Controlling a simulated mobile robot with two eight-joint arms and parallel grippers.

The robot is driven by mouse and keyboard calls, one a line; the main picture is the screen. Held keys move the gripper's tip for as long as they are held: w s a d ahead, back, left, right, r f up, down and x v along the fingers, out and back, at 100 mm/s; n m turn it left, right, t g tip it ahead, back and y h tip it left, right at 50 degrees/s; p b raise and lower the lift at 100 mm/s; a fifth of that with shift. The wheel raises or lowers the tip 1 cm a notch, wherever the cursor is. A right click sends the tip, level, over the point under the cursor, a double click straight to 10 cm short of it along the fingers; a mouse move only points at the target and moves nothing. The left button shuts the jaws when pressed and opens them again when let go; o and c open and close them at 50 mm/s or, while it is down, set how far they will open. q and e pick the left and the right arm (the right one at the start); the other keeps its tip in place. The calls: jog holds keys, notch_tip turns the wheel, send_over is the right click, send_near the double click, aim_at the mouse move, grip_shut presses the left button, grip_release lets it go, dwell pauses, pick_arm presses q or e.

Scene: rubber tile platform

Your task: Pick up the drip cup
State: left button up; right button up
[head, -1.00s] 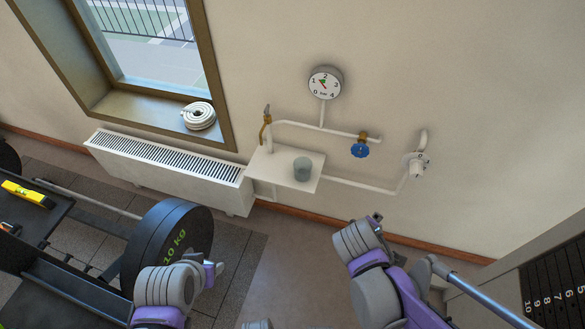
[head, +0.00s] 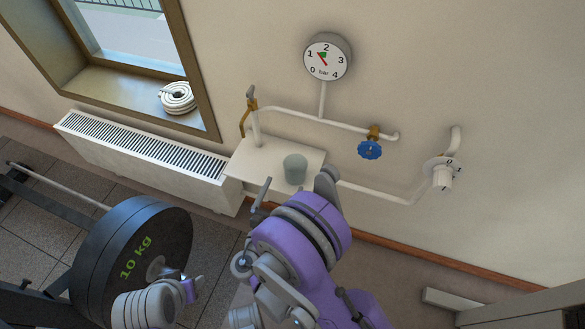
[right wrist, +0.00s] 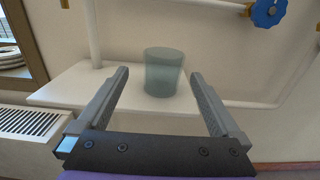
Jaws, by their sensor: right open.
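The drip cup (head: 295,169) is a translucent grey-green cup standing upright on a small white wall shelf (head: 248,165). In the right wrist view the cup (right wrist: 162,72) stands beyond my fingers, centred between them, on the shelf (right wrist: 70,88). My right gripper (head: 294,182) is open and empty, just in front of the shelf, its fingers pointing at the cup; it also shows in the right wrist view (right wrist: 160,88). The fingers do not appear to touch the cup. My left arm shows at the bottom left of the head view, but its fingers cannot be made out.
White pipes with a brass tap (head: 250,105), a blue valve wheel (head: 370,149) and a pressure gauge (head: 328,57) run on the wall around the shelf. A radiator (head: 140,155) is left of the shelf. A 10 kg weight plate (head: 130,255) is at lower left.

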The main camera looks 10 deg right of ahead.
aim_at(299, 157)
jog(key=x, duration=0.9)
jog(key=shift+s+d+r, duration=0.1)
jog(key=shift+s+d, duration=0.05)
jog(key=shift+d, duration=0.2)
jog(key=shift+c, duration=0.3)
jog(key=c, duration=1.2)
